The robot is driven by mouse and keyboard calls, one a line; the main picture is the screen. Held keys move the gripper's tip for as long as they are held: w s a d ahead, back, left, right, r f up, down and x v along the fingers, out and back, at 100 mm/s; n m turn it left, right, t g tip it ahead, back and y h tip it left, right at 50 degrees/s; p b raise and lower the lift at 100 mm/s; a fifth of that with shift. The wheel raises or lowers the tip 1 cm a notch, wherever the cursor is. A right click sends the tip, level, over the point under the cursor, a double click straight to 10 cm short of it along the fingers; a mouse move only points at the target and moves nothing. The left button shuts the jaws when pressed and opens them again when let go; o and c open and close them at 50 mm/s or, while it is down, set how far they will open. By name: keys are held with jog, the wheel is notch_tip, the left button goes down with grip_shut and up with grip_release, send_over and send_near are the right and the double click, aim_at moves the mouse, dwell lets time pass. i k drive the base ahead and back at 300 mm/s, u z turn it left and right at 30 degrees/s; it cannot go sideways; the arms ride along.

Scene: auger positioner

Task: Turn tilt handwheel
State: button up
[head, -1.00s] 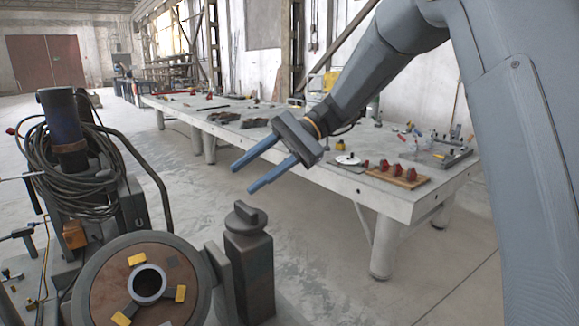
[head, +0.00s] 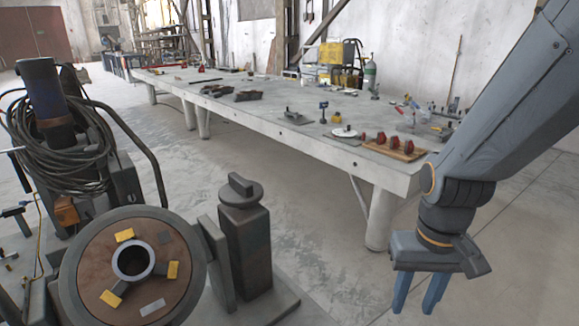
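The positioner stands at the lower left in the head view, its round brown faceplate (head: 88,268) carrying yellow-tipped jaws around a central ring (head: 133,261). A dark grey post (head: 246,240) with a knob-like top (head: 241,187) stands just right of it. I cannot make out a spoked handwheel on the positioner; its sides are partly hidden. My gripper (head: 416,308) points down at the lower right, well to the right of the positioner and touching nothing. Its two blue fingers are apart with nothing between them.
A long grey workbench (head: 290,143) runs along the wall behind, bearing a wooden board with red pieces (head: 393,145) and several tools. A cable coil (head: 55,150) hangs on the machine at the left. The floor between post and gripper is clear.

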aim_at(240, 193)
jog(key=z, duration=0.05)
jog(key=k, duration=0.5)
jog(key=z, duration=1.65)
jog(key=i, duration=1.35)
jog(key=u, duration=3.7)
